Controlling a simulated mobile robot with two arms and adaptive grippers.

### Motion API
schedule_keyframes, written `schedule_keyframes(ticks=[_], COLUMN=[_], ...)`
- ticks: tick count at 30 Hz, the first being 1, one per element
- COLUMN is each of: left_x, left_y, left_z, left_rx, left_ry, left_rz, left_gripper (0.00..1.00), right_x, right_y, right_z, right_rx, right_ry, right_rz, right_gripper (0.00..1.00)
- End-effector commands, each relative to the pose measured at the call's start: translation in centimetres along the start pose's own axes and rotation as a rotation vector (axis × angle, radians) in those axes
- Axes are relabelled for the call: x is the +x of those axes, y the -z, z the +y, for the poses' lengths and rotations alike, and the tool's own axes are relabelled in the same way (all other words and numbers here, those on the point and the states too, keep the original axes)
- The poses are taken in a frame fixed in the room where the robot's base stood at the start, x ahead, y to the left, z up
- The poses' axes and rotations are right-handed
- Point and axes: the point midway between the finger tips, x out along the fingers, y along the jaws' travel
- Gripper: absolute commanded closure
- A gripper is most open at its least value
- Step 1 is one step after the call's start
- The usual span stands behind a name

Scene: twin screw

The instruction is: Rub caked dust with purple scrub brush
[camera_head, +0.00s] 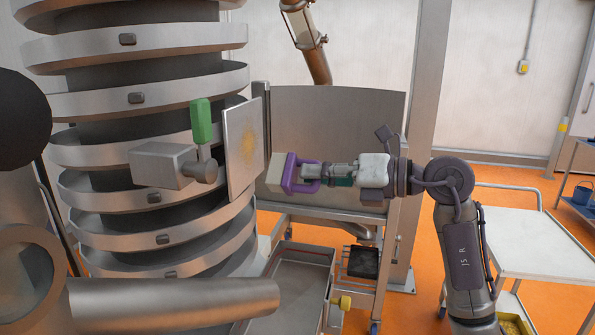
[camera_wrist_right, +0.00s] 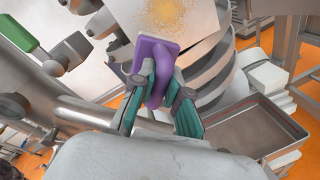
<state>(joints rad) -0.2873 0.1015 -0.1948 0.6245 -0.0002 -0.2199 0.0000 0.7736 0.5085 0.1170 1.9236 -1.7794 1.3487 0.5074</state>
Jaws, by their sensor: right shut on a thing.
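The purple scrub brush (camera_head: 289,174) has a purple back and handle and a pale block of bristles facing left. My right gripper (camera_head: 322,172) is shut on its handle. In the right wrist view the brush (camera_wrist_right: 150,48) sits between my right gripper's teal fingers (camera_wrist_right: 159,96), bristle side away. The caked dust (camera_head: 247,138) is a yellow-brown patch on an upright metal plate (camera_head: 236,165), just left of the brush. It also shows in the wrist view (camera_wrist_right: 170,15). A narrow gap seems to separate bristles and plate; contact is not clear. My left gripper is not in view.
A banded metal column (camera_head: 150,105) stands behind the plate. A grey block with a green handle (camera_head: 201,121) is left of it. An open metal tray (camera_head: 297,275) lies below the brush. A white cart (camera_head: 535,240) stands at the right.

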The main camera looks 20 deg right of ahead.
Motion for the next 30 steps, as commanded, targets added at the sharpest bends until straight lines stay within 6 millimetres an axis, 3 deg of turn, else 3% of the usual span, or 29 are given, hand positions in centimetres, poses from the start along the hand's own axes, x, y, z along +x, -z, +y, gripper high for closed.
schedule_keyframes(ticks=[10, 18, 30], left_x=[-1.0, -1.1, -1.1], left_y=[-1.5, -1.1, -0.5], left_z=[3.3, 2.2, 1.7], left_rx=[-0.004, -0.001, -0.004], left_ry=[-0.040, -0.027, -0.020], left_rz=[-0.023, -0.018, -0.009], left_gripper=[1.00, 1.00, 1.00], right_x=[3.3, 5.3, 5.7], right_y=[0.0, 0.0, 0.1], right_z=[0.8, 1.1, 1.1], right_rx=[-0.001, -0.001, -0.002], right_ry=[-0.004, -0.002, 0.000], right_rz=[0.002, 0.002, 0.002], right_gripper=[1.00, 1.00, 1.00])
